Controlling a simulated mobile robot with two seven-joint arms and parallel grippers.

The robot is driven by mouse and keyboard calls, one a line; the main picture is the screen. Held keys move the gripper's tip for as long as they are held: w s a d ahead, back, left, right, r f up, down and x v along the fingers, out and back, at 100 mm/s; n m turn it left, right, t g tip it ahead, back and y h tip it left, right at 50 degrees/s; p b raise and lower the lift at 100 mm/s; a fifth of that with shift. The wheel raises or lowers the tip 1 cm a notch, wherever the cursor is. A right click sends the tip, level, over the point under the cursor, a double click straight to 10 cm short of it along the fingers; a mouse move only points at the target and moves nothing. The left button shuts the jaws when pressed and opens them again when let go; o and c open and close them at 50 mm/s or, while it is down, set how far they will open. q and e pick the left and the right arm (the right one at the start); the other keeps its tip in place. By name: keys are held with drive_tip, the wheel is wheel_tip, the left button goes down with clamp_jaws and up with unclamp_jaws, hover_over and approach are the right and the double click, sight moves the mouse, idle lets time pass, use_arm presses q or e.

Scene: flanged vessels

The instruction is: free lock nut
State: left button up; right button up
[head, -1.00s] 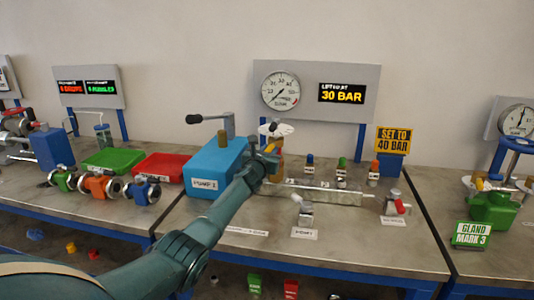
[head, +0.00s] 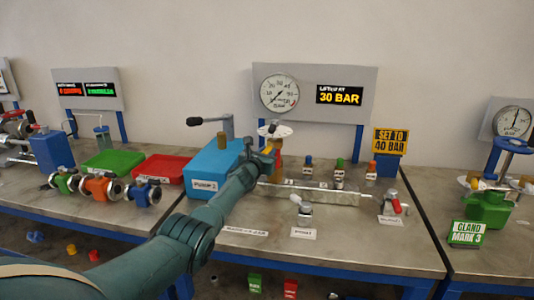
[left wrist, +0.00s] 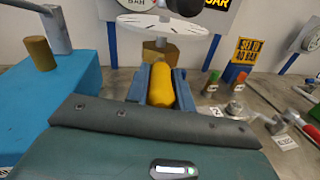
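My left gripper (head: 267,150) is at this valve, just below the wheel. In the left wrist view a yellow rounded handle (left wrist: 161,86) lies between my left gripper's two blue-grey fingers (left wrist: 159,82), which appear to touch it on both sides. Beyond it are a brass block (left wrist: 160,50), which may be the lock nut, and the white wheel (left wrist: 150,24). The fingers partly hide the lower valve. My right gripper is not in view.
The blue pump box (head: 212,165) with its lever stands close on the left. Several small coloured-cap valves (head: 339,172) stand on a rail to the right. A gauge board reading 30 BAR (head: 340,95) is behind, with a SET TO 40 BAR sign (head: 391,141).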

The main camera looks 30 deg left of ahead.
use_arm(q)
drive_tip(key=o, duration=0.4)
drive_tip(key=shift+o, duration=0.2)
drive_tip(key=shift+s+a, duration=0.1)
drive_tip(key=shift+s+a+p, duration=0.1)
drive_tip(key=shift+s+p, duration=0.35)
drive_tip(key=shift+s+d+p, duration=0.25)
drive_tip(key=shift+s+p, duration=0.15)
drive_tip(key=shift+s, duration=0.25)
drive_tip(key=s+d, duration=0.2)
drive_tip(key=s, duration=0.8)
drive_tip(key=shift+s+d+p, duration=0.2)
drive_tip(key=shift+s+p, duration=0.1)
drive_tip(key=shift+p, duration=0.05)
